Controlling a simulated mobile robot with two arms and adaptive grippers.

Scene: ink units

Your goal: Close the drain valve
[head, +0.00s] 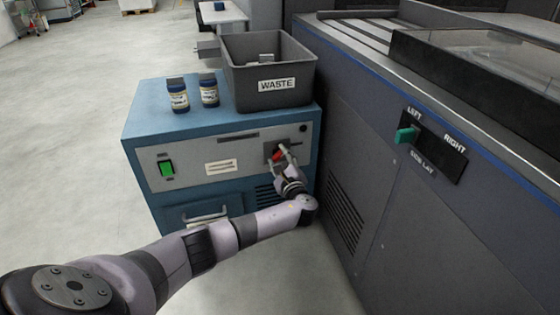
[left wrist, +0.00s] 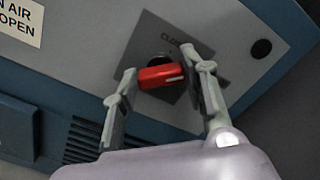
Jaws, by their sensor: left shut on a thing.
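The drain valve's red handle (left wrist: 162,76) sits on a dark grey plate on the front of the blue cabinet (head: 190,140). In the left wrist view the plate carries a partly covered word that starts with "CLO". My left gripper (left wrist: 160,80) has one finger at each end of the red handle and is shut on it. In the head view the left gripper (head: 283,158) reaches the plate at the right of the cabinet's front panel, and a bit of red shows there. My right gripper is in neither view.
A grey waste bin (head: 240,85) and two small jars (head: 177,96) stand on the cabinet. A large grey machine (head: 350,150) with a green lever (head: 405,135) stands close on the right. A green switch (head: 166,168) is on the panel's left.

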